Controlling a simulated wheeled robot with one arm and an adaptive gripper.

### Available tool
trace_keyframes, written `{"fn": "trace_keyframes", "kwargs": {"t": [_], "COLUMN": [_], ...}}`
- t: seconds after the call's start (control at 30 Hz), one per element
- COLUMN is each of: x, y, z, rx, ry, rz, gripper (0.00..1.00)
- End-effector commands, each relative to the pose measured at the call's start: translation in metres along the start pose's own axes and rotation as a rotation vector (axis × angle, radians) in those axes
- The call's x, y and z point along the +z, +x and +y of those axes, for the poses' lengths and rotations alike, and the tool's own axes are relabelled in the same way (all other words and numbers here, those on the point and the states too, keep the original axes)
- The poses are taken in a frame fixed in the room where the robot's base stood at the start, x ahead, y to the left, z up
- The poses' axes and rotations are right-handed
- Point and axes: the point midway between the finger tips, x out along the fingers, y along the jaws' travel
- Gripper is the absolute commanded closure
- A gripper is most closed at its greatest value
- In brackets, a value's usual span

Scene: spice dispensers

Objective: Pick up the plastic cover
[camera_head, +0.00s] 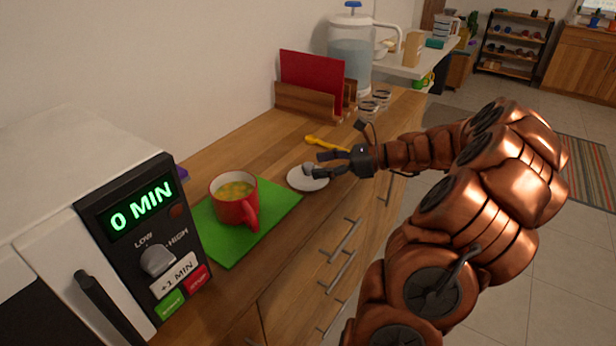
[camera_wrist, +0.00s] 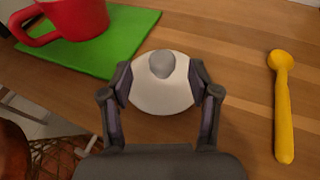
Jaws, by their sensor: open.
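The plastic cover is a round white disc (camera_head: 298,181) with a grey knob, lying on the wooden counter to the right of the green mat in the head view. In the wrist view the cover (camera_wrist: 160,98) lies between my fingertips, with its grey knob (camera_wrist: 161,64) toward the far side. My gripper (camera_head: 320,163) is at the cover, its fingers partly hiding it in the head view. In the wrist view my gripper (camera_wrist: 162,85) is open, with one finger on each side of the cover. I cannot tell whether the fingers touch it.
A red mug (camera_head: 232,204) with yellow contents stands on the green mat (camera_head: 276,212). A yellow spoon (camera_head: 326,144) lies behind the gripper. A microwave (camera_head: 150,235) is at left; a wooden holder (camera_head: 305,100), glasses (camera_head: 372,103) and a water dispenser (camera_head: 349,62) stand further back.

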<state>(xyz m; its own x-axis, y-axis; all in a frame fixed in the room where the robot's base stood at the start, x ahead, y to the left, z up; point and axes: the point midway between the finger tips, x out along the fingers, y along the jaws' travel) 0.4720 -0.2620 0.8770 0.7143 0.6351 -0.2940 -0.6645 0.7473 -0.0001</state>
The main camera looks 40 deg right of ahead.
Motion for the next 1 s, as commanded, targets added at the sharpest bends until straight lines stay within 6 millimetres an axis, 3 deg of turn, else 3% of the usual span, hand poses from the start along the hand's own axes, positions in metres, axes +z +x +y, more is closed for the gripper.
{"fn": "trace_keyframes", "kwargs": {"t": [0.3, 0.57, 1.0], "x": [-0.007, -0.007, -0.007], "y": [0.04, 0.042, 0.042], "z": [-0.003, -0.003, -0.003], "rx": [0.002, 0.0, 0.001], "ry": [0.0, 0.0, 0.0], "rz": [0.001, 0.001, 0.002], "gripper": [0.39, 0.4, 0.85]}}
